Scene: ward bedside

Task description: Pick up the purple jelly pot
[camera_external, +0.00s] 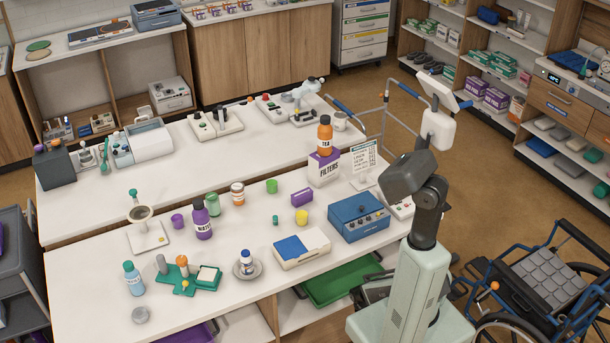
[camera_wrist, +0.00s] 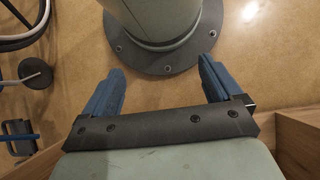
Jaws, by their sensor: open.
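The purple jelly pot (camera_external: 178,221) is a small purple cup standing on the near white counter, left of a tall purple water bottle (camera_external: 202,222). It is not in the wrist view. My gripper (camera_wrist: 162,68) shows in the wrist view with two blue fingers wide apart and nothing between them. Beyond the fingers are the floor and a round, bolted base. In the external view my arm stands at the right end of the counter, far from the pot, and I cannot clearly make out the fingers.
Near the pot are a green cup (camera_external: 212,203), an orange-and-white jar (camera_external: 237,194) and a white stand with a round dish (camera_external: 147,236). A blue box (camera_external: 358,217) and a blue-lidded case (camera_external: 301,248) lie between my arm and the pot.

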